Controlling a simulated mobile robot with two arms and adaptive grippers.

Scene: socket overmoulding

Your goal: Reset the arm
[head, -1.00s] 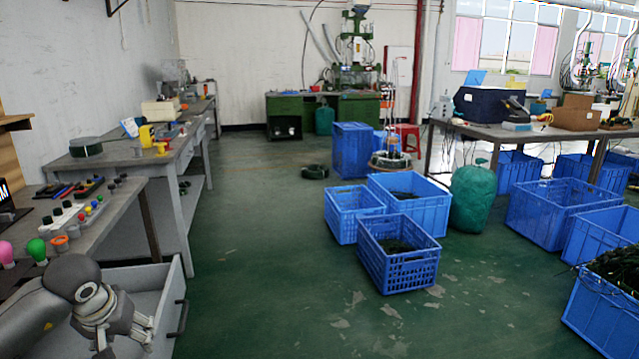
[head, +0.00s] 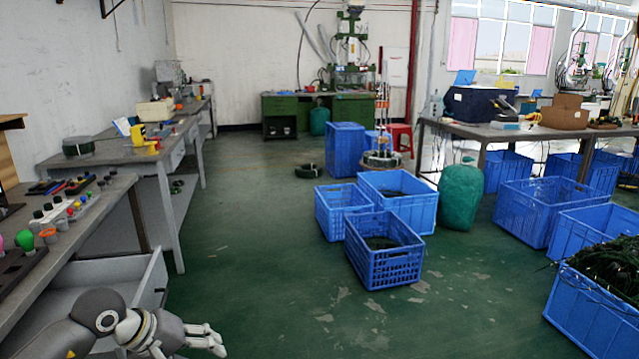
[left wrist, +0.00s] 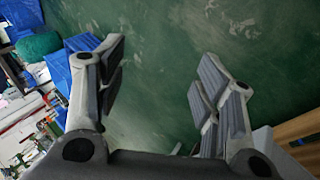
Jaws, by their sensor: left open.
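My left arm comes in at the lower left of the head view, and its gripper (head: 212,340) points right, in front of the open grey drawer. In the left wrist view the two fingers (left wrist: 158,90) are spread wide apart with nothing between them. Green floor shows between the fingers. My right gripper is in neither view.
The open drawer (head: 152,280) juts out under the left bench (head: 75,235), which holds knobs and tools. Blue crates (head: 385,268) stand on the floor in the middle, more on the right. The green floor (head: 250,270) ahead is clear.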

